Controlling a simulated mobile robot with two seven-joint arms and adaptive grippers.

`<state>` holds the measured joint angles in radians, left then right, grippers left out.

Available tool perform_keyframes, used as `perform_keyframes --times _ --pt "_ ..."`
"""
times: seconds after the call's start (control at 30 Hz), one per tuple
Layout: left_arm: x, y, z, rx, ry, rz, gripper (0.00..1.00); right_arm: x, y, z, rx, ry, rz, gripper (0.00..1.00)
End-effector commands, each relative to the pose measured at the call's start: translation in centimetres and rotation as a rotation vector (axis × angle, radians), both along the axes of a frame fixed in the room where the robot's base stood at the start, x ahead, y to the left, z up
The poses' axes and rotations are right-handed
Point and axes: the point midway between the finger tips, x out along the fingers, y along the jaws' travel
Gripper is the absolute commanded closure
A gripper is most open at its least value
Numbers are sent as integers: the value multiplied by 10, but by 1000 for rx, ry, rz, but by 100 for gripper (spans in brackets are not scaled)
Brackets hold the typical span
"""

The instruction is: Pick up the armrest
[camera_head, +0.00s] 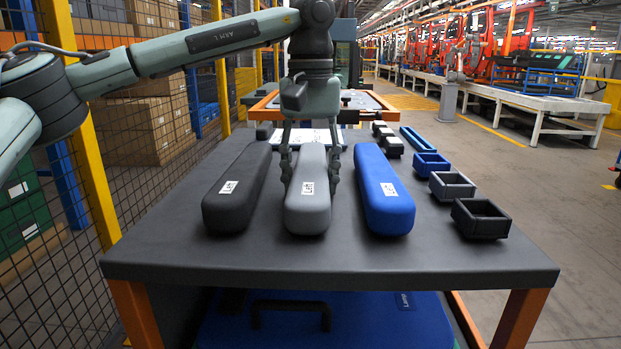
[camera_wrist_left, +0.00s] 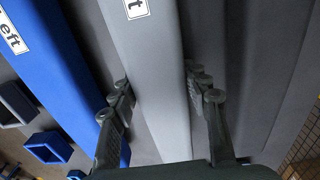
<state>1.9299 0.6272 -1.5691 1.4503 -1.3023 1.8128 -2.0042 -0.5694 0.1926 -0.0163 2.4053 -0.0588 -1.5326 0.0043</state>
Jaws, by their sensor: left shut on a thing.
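Three long padded armrests lie side by side on the dark table (camera_head: 330,262): a black one (camera_head: 238,188) at left, a grey one (camera_head: 307,205) in the middle and a blue one (camera_head: 384,195) at right. Each bears a white label. My left gripper (camera_head: 310,178) reaches down from above and is shut on the grey armrest, one finger on each side. In the left wrist view the fingers (camera_wrist_left: 160,95) straddle the grey armrest (camera_wrist_left: 160,70), with the blue armrest (camera_wrist_left: 60,75) to the left. Whether the grey armrest touches the table is unclear. My right gripper is not in view.
Small open boxes in blue (camera_head: 431,164), grey (camera_head: 451,186) and black (camera_head: 480,218) line the table's right side. A mesh fence with a yellow post (camera_head: 88,150) stands at left. The table's front strip is clear.

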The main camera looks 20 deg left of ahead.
Motion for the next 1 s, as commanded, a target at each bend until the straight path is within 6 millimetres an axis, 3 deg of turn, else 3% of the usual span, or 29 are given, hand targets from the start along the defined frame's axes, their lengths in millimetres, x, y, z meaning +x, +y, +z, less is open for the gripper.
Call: perform_keyframes --times 0.47,0.73,1.0 --pt "0 0 5 1 -4 0 94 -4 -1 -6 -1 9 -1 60" --pt "1 -1 51 0 -2 -1 94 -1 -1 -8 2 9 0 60" --pt "13 -65 86 0 0 -4 94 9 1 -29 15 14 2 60"
